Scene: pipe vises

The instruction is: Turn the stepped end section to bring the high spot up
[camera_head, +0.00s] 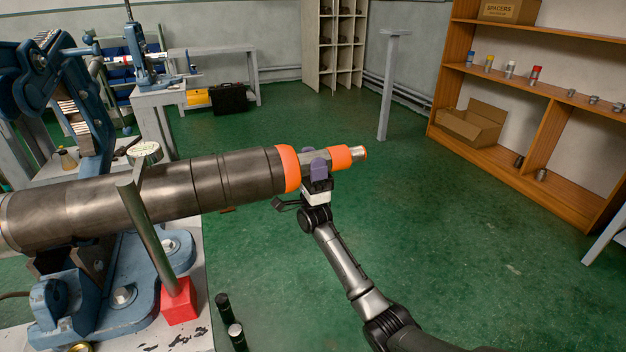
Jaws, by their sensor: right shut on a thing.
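A large dark metal pipe (150,194) lies across the blue vise (95,300) at the left. Its right end carries an orange band (289,168), then a narrower stepped end section (340,158) with a second orange band and a small bare metal tip. My right gripper (319,170) comes from below and is shut on the stepped end section between the two orange bands. Its purple finger pads show on the section. A dial gauge (145,152) sits at the top of the pipe, on a post with a red base (179,301). The dial's reading is too small to tell. My left gripper is not in view.
A second blue vise (140,55) stands on a bench at the back left. A wooden shelf (545,90) with small parts and boxes is at the right. A grey stand (389,90) rises behind the pipe's end.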

